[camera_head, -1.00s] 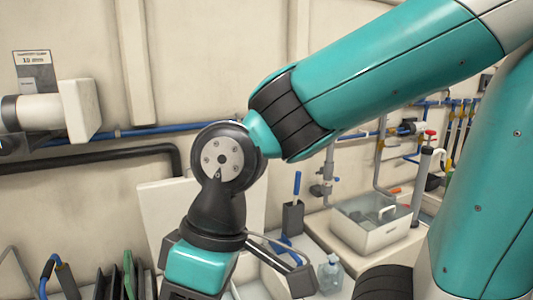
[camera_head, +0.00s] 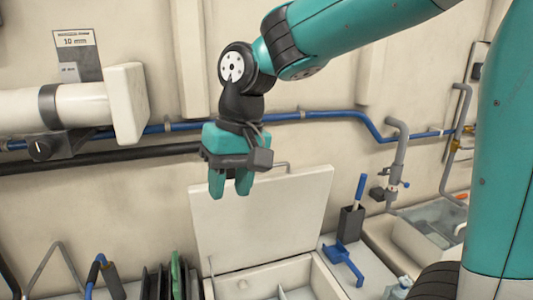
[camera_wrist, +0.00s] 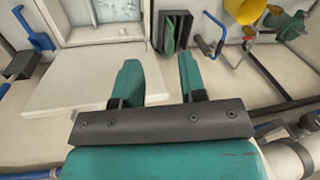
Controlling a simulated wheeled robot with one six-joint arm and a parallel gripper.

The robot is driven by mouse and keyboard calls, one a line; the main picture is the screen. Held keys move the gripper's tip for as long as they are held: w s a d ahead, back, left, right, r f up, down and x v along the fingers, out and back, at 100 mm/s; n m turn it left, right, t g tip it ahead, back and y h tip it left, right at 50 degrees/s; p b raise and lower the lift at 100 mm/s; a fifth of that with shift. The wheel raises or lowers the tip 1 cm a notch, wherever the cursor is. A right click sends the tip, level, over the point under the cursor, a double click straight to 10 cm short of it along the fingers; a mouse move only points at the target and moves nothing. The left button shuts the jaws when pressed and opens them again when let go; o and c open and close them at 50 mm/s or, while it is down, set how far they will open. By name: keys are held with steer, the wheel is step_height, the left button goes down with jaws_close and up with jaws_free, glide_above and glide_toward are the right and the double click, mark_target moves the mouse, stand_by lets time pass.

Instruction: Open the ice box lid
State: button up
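The ice box lid (camera_head: 275,220) is a pale panel standing raised, tilted back towards the wall behind the ice box (camera_head: 262,278). The box's mouth is open and shows a divider inside. My gripper (camera_head: 231,192) points down at the lid's upper left edge and covers part of it. Whether it touches the lid cannot be told. The lid (camera_wrist: 75,82) lies left of and behind the fingers there. A thin grey bar (camera_head: 280,165) shows at the lid's top edge.
A blue scoop (camera_head: 343,262) and a dark holder with a blue-handled tool (camera_head: 351,218) are right of the box. A sink (camera_head: 435,222) is farther right. Dark upright slats (camera_head: 165,280) stand left. A white cylinder (camera_head: 75,105) and blue pipe (camera_head: 310,115) run along the wall.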

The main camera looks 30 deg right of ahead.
steer(key=w+d+r+m+g+h+p, duration=0.1)
steer(key=w+d+r+m+p, duration=0.15)
steer(key=w+d+m, duration=0.85)
steer(key=w+d+r+m+h+p, duration=0.1)
steer(key=w+d+r+m, duration=0.3)
steer(key=w+d+m, duration=0.7)
steer(key=shift+n, duration=0.6)
steer(key=f+p, duration=0.1)
steer(key=f, duration=0.9)
steer(key=f+p, duration=0.1)
steer(key=f, duration=0.5)
steer(key=shift+s+d+p, duration=0.3)
steer(key=shift+s+d, duration=0.05)
steer(key=shift+s, duration=0.05)
jaws_close()
